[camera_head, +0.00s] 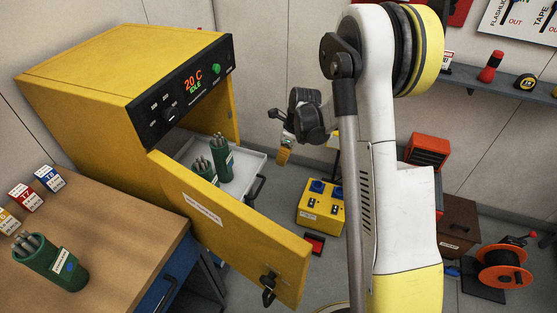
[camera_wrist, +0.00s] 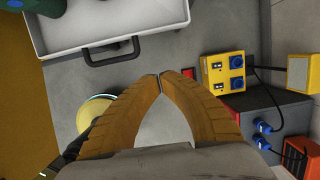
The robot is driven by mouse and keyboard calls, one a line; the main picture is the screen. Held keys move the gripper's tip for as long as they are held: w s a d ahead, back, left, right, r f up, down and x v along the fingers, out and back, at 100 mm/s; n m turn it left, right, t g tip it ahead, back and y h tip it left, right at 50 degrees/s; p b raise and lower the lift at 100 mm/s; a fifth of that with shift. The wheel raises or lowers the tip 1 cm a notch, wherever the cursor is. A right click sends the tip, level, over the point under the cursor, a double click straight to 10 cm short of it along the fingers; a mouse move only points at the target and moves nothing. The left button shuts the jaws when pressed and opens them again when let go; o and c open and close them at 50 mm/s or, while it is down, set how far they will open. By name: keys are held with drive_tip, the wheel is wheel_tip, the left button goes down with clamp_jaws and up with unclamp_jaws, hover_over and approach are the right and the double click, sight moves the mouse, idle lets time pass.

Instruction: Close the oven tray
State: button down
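The yellow oven (camera_head: 120,75) stands at the left with its door (camera_head: 235,225) swung wide open. The light grey tray (camera_head: 250,163) sticks out of the oven, with its dark handle (camera_head: 257,188) at the front. Green canisters of rods (camera_head: 220,158) stand in it. In the wrist view the tray (camera_wrist: 140,38) fills the top left, and its handle (camera_wrist: 112,52) shows whole. My gripper (camera_head: 283,157) is to the right of the tray, apart from it. In the wrist view its orange fingertips (camera_wrist: 160,76) meet with nothing between them, below and right of the handle.
A wooden workbench (camera_head: 110,250) with a green rod canister (camera_head: 50,262) stands at the front left. A yellow socket box (camera_head: 320,207) is beyond the door. A brown chest (camera_head: 460,222) and an orange cable reel (camera_head: 500,268) are at the right.

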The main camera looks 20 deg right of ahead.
drive_tip(key=w+a+f+b, duration=0.4)
drive_tip(key=f, duration=0.3)
drive_tip(key=shift+w+a, duration=0.1)
drive_tip(key=shift+w, duration=0.05)
idle(0.3)
drive_tip(key=w+a, duration=1.2)
drive_tip(key=shift+w+a+p, duration=0.35)
drive_tip(key=shift+w+a, duration=0.05)
idle(0.3)
